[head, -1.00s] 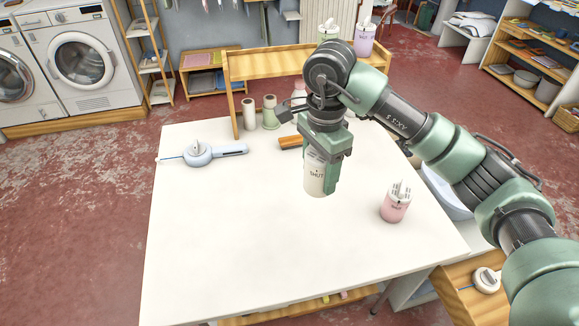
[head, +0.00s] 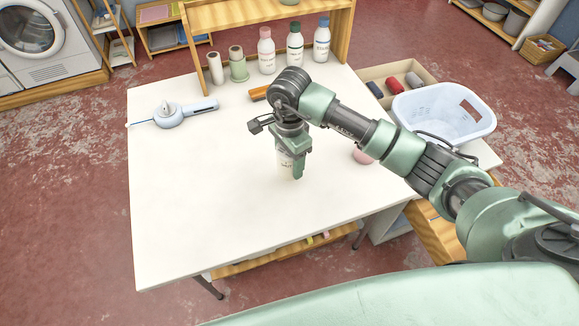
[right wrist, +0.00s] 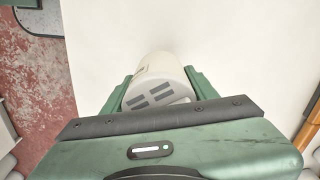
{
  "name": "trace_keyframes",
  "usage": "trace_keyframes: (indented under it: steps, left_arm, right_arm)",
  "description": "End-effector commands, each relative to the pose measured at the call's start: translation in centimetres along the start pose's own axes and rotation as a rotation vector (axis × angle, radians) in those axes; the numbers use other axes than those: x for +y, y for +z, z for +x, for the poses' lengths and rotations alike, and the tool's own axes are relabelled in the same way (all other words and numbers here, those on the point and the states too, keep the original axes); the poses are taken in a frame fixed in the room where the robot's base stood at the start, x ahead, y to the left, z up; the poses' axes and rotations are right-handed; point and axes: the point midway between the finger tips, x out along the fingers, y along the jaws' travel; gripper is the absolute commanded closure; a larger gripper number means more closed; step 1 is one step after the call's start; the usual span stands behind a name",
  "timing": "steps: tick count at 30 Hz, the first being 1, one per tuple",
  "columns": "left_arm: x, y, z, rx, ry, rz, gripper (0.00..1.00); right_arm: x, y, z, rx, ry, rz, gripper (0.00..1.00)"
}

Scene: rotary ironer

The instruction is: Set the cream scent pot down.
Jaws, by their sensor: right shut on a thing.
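The cream scent pot (head: 285,164) is upright over the middle of the white table (head: 200,215). My right gripper (head: 292,168) points down and is shut on it, a finger on each side. In the right wrist view the cream scent pot (right wrist: 158,78) sits between the two green fingers (right wrist: 160,90), its slotted top facing the camera. I cannot tell whether its base touches the table. My left gripper is not in view.
A pink pot (head: 362,156) stands to the right, partly hidden by my arm. A blue handled tool (head: 170,115) lies at the left. Several bottles (head: 295,48) and two spools stand at the back. A pale basket (head: 445,112) is at the right. The table's front left is clear.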

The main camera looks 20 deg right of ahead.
Motion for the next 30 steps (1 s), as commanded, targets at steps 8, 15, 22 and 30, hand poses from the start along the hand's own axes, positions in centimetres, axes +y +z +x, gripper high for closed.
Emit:
trace_keyframes:
  steps: [8,15,22,30]
  left_arm:
    - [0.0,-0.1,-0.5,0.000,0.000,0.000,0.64]
    - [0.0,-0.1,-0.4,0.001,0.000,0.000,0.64]
    - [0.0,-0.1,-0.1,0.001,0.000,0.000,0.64]
    - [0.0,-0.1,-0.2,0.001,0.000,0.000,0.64]
  right_arm:
    - [0.1,0.1,3.7,-0.002,0.003,-0.001,0.84]
    - [0.0,0.0,3.8,0.000,0.000,-0.001,0.84]
    - [0.1,0.0,4.1,0.000,0.001,-0.001,0.20]
    - [0.1,0.0,4.1,0.000,0.001,-0.001,0.20]
